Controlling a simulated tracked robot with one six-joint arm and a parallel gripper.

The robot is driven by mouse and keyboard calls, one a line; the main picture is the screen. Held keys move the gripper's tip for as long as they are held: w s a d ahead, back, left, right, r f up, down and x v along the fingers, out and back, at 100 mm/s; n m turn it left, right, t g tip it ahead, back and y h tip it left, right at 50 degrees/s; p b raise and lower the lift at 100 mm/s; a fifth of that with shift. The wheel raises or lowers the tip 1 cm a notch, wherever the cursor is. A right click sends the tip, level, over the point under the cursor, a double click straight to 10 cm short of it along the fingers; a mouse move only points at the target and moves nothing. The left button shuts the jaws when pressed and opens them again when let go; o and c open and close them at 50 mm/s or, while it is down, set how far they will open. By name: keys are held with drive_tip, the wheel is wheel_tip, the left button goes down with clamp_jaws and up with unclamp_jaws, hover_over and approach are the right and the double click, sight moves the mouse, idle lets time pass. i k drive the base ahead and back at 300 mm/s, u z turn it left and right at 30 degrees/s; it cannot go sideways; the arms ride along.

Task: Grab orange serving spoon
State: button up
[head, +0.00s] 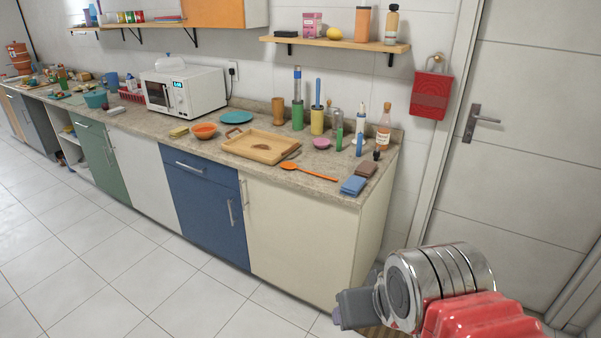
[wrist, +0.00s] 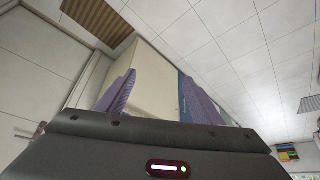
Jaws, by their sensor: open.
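The orange serving spoon (head: 308,171) lies on the stone-patterned counter near its front edge, in the head view. Its bowl end points left, toward the wooden tray, and its handle runs right, toward the blue cloth. My gripper (wrist: 158,95) shows in the wrist view with its two purple fingers apart and nothing between them. In the head view my arm is at the lower right, in front of the counter and below its top, well away from the spoon. The spoon is not visible in the wrist view.
A wooden tray (head: 262,146) lies just behind and left of the spoon. A folded blue cloth (head: 354,186) and a brown cloth (head: 367,169) lie at its right. The floor (head: 190,285) before the cabinets is clear.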

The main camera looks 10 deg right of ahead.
sight(284, 164)
drive_tip(key=i, duration=0.8)
drive_tip(key=u, duration=0.5)
drive_tip(key=i, duration=1.25)
drive_tip(key=u, duration=0.3)
